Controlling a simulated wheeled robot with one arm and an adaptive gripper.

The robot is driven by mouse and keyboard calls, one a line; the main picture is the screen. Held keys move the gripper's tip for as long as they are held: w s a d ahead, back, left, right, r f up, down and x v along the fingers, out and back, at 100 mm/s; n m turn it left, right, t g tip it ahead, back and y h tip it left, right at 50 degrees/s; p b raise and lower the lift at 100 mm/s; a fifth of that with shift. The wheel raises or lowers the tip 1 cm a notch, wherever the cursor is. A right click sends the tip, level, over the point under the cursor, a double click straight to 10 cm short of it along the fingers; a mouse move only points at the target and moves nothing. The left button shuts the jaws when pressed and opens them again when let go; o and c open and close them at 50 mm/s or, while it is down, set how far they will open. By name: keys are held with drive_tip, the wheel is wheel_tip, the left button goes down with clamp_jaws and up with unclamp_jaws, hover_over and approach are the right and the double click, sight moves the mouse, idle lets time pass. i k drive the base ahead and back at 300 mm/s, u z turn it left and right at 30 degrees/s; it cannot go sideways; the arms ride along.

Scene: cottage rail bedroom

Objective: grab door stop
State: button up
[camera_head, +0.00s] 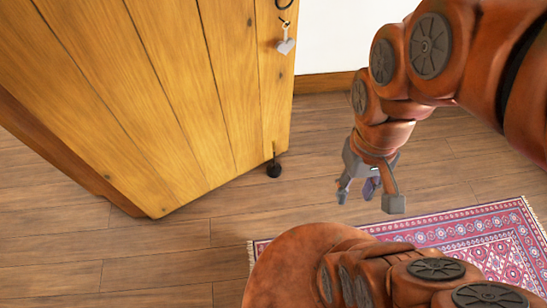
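The door stop (274,169) is a small black piece at the lower right corner of the wooden door, close to the floor. A thin dark stem rises from it against the door's edge. My gripper (369,198) is to the right of the door stop, above the floor and apart from it, with its fingers pointing down. Its grey fingers are spread, and it looks open. A small purplish-grey part shows between the fingers; I cannot tell whether it belongs to the gripper.
The wooden door (165,100) fills the upper left, with a heart-shaped tag (285,46) hanging near its handle. A patterned pink rug (480,232) lies at lower right. Bare plank floor (150,250) is clear in front of the door. A white wall (335,35) stands behind.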

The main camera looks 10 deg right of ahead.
sight(274, 170)
drive_tip(key=u, duration=0.3)
drive_tip(key=k, duration=0.5)
drive_tip(key=u, duration=1.35)
drive_tip(key=i, duration=0.75)
drive_tip(key=z, duration=0.65)
drive_tip(key=i, duration=0.75)
drive_tip(key=z, duration=0.85)
